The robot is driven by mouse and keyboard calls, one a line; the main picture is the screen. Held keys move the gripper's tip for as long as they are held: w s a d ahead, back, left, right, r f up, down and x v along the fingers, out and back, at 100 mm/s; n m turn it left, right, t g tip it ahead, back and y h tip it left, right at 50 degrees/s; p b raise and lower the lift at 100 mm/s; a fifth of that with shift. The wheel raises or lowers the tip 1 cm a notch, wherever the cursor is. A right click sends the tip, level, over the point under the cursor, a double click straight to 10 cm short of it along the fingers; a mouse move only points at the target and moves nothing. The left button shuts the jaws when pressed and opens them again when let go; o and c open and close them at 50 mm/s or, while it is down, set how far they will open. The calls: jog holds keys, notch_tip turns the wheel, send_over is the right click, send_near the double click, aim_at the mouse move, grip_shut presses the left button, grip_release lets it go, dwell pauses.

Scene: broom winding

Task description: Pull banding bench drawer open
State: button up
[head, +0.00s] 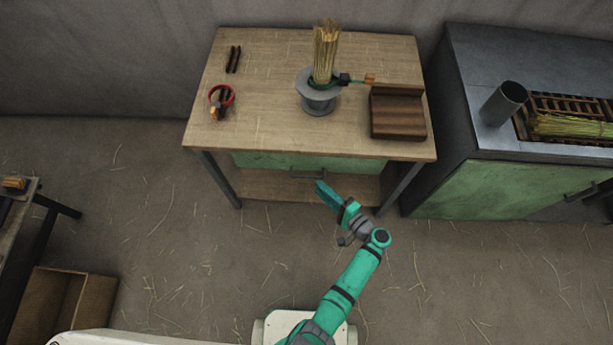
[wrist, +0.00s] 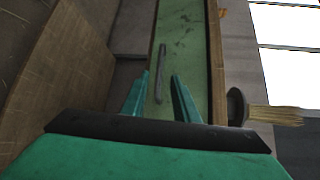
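The banding bench (head: 270,60) has a wooden top and dark metal legs. Its green drawer front (head: 265,160) sits under the front edge of the top and looks closed. The drawer's dark bar handle (head: 306,175) is partly in view in the head view, just left of my gripper (head: 322,188). In the wrist view the green drawer front (wrist: 183,40) fills the middle, and the handle (wrist: 161,72) lies ahead between the fingers. My gripper (wrist: 162,84) is open, with its two fingers apart and nothing held. I cannot tell the exact gap to the handle.
On the bench top stand a grey winder holding straw (head: 326,55), a brown wooden block (head: 398,115), a red ring-shaped tool (head: 221,96) and dark tools (head: 233,60). A dark cabinet (head: 450,120) stands close on the right. The straw-strewn floor before the bench is clear.

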aim_at(307, 177)
jog(key=x, duration=0.8)
jog(key=shift+a, duration=0.25)
jog(key=shift+w, duration=0.1)
jog(key=shift+c, duration=0.6)
grip_shut()
